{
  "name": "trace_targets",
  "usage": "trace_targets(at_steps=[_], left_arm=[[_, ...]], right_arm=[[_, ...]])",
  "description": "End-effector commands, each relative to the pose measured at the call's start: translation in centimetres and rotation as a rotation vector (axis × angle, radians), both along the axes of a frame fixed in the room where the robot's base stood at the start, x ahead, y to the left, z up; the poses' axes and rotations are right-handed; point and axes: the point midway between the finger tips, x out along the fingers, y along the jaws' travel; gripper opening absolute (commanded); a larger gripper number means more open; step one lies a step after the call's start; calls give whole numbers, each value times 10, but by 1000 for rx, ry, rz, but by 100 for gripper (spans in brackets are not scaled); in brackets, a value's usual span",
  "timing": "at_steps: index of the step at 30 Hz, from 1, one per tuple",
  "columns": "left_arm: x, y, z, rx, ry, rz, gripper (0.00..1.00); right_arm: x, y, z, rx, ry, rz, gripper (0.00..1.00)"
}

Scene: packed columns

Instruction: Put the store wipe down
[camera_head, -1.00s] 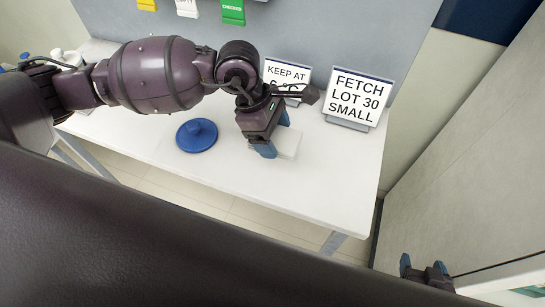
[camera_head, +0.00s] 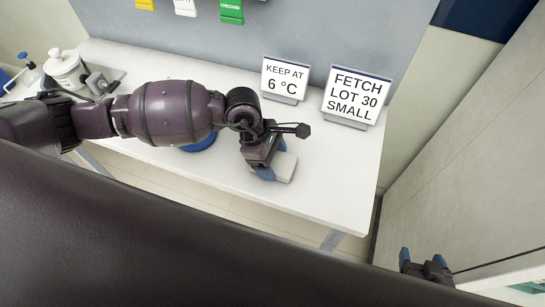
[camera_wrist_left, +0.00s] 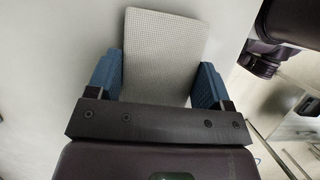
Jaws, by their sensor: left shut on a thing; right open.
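The store wipe (camera_head: 286,168) is a pale grey-white rectangular pad at the front right of the white bench (camera_head: 334,187). It shows a fine dotted texture in the left wrist view (camera_wrist_left: 165,52). My left gripper (camera_head: 272,168) is shut on it, with a blue finger on each side of the pad (camera_wrist_left: 160,85). The gripper points down at the bench top; I cannot tell whether the wipe touches the surface. My right gripper (camera_head: 423,262) is open and empty, off the bench at the lower right.
Two signs stand at the bench's back: "KEEP AT 6 °C" (camera_head: 285,79) and "FETCH LOT 30 SMALL" (camera_head: 355,95). A round blue object (camera_head: 201,145) is mostly hidden behind my left arm. A white jar (camera_head: 65,68) stands at the left. Bench space right of the wipe is clear.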

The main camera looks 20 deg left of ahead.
Motion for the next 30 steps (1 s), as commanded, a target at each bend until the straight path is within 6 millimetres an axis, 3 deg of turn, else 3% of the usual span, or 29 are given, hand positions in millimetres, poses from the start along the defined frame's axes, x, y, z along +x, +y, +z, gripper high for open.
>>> trace_targets(at_steps=[6, 7, 12, 23, 30], left_arm=[[0, 0, -3, 0, 0, 0, 51], [0, 0, -3, 0, 0, 1, 75], [0, 0, -2, 0, 1, 1, 99], [0, 0, 2, 0, 0, 0, 99], [1, 15, 34, 1, -3, 1, 99]], right_arm=[[-5, -1, -5, 0, 9, -4, 71], [-6, -1, -5, 0, 11, -4, 71], [-9, -1, -6, 0, 16, -5, 71], [-4, 0, 0, 0, 7, -3, 71], [1, 0, -1, 1, -2, 0, 71]])
